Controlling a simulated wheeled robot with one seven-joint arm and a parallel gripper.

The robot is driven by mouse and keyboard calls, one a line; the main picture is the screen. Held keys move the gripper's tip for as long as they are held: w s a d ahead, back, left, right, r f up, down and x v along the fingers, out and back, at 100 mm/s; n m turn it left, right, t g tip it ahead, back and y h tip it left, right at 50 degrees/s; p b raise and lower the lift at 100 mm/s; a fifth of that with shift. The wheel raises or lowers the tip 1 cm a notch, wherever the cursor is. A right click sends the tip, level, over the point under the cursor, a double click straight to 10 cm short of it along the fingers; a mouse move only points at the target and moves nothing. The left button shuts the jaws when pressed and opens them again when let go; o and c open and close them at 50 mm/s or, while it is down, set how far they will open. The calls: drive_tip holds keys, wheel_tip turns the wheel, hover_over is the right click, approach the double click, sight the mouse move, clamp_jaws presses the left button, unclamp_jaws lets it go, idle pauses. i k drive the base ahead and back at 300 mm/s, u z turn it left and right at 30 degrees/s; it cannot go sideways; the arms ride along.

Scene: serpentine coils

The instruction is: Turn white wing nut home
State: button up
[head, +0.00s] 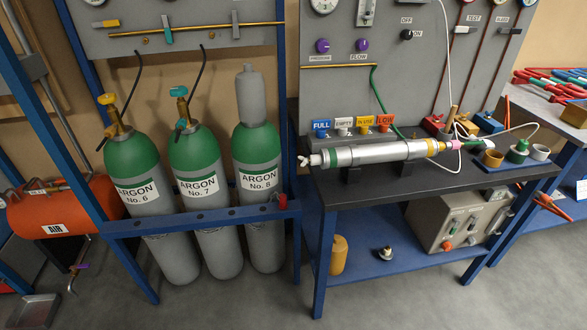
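A small white wing nut (303,160) sits at the left end of a long silver cylinder (375,154). The cylinder lies level on dark cradles on the black bench top (340,190), with a green band near its left end. The nut sticks out just past the bench's left edge, to the right of the argon bottles. It is too small here to tell how far it is turned. My gripper and arm are not in view.
Green and grey argon bottles (205,170) stand in a blue rack left of the bench. Coloured tags (343,125) and a gauge panel (400,60) are behind the cylinder. A blue lower shelf (365,245) holds a yellow bottle (339,255). Grey floor is clear in front.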

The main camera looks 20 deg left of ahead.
sight(306, 160)
drive_tip(key=u, duration=1.15)
drive_tip(key=i, duration=1)
drive_tip(key=z, duration=0.7)
drive_tip(key=k, duration=1.3)
drive_tip(key=u, duration=0.55)
